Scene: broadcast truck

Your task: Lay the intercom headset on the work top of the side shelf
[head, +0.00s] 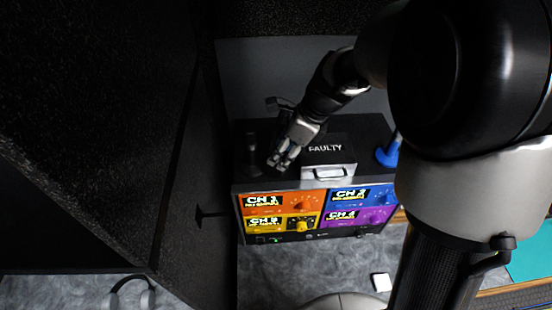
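The intercom headset (130,292), with a dark band and pale ear cups, lies on a grey mottled surface (60,290) at the lower left of the head view. The bottom edge of the picture cuts it off. My gripper (279,162) is far from it, over the top of a black rack unit (378,130), between a dark upright cylinder (252,158) and a box marked FAULTY (328,155). Its fingertips are close together and small, so I cannot tell whether they are open. I cannot tell which surface is the side shelf's work top.
The unit's front has orange, blue, yellow and purple channel panels (317,212). A blue cone-shaped object (388,152) stands on its right end. A tall dark panel (190,200) stands between unit and headset. A small white object (381,282) and a teal surface (530,255) are at lower right.

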